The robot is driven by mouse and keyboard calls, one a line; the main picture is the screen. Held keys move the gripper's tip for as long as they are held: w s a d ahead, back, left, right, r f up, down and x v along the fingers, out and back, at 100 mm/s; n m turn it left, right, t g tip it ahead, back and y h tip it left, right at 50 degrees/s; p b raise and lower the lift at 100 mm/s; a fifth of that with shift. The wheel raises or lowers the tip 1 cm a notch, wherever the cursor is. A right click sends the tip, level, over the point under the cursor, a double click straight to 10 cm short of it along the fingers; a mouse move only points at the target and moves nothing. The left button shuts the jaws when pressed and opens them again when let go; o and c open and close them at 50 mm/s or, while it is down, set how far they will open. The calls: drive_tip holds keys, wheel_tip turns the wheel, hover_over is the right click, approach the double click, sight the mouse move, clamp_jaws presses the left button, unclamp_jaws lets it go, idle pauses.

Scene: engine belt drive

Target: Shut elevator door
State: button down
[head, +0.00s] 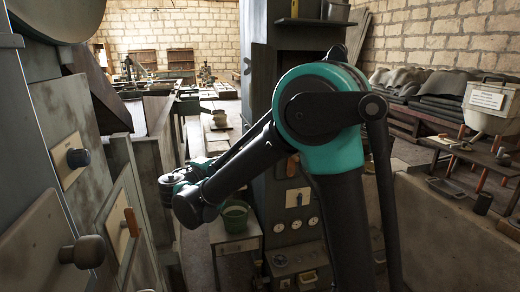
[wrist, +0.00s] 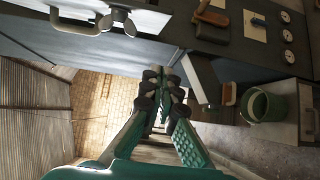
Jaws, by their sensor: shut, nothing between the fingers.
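My gripper (wrist: 160,88) shows in the wrist view with its teal fingers together and nothing between them. In the head view its fingers are mostly hidden behind my wrist, which reaches between the grey panels on the left and the tall cabinet. I cannot tell for certain which surface is the elevator door. Grey panels (head: 70,120) at the left of the head view carry a dark round knob (head: 78,158) and an orange-brown handle (head: 131,222). In the wrist view a grey machine face (wrist: 140,50) with a metal handle lies beyond the fingers, apart from them.
A green bucket (head: 234,216) stands on a small stand, right of my wrist; it also shows in the wrist view (wrist: 267,105). A tall grey cabinet (head: 290,225) with gauges stands behind my arm. A low wall (head: 445,235) and benches fill the right.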

drive_tip(key=w+d, duration=0.7)
drive_tip(key=w, duration=0.1)
drive_tip(key=shift+d+r, duration=0.2)
drive_tip(key=shift+d, duration=0.15)
idle(0.4)
